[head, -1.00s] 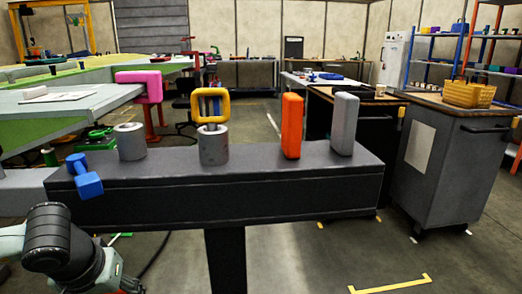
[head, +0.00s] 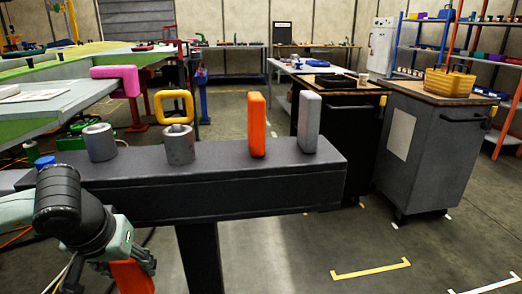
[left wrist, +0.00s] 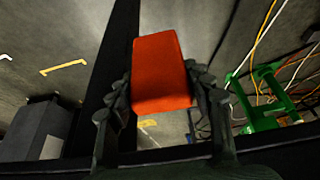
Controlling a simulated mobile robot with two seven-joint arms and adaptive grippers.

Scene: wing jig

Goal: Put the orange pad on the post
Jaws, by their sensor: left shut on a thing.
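An orange pad (head: 134,276) is held in my left gripper (head: 126,266), low in front of the dark beam (head: 250,200). In the left wrist view the pad (left wrist: 160,65) is a flat orange block, and both fingers of the gripper (left wrist: 163,100) close on its sides. The arm hides part of the pad in the head view. On the beam stand two grey hollow cylinders (head: 100,142) (head: 179,145), an upright orange block (head: 257,125) and an upright grey block (head: 309,122). I cannot tell which is the post. My right gripper is out of view.
A dark leg (head: 200,258) supports the beam. A yellow ring (head: 174,93) and a pink piece (head: 115,73) show behind it. A grey cabinet (head: 425,150) bears a yellow basket (head: 449,82). The floor at front right is clear. A green stand (left wrist: 268,115) shows in the left wrist view.

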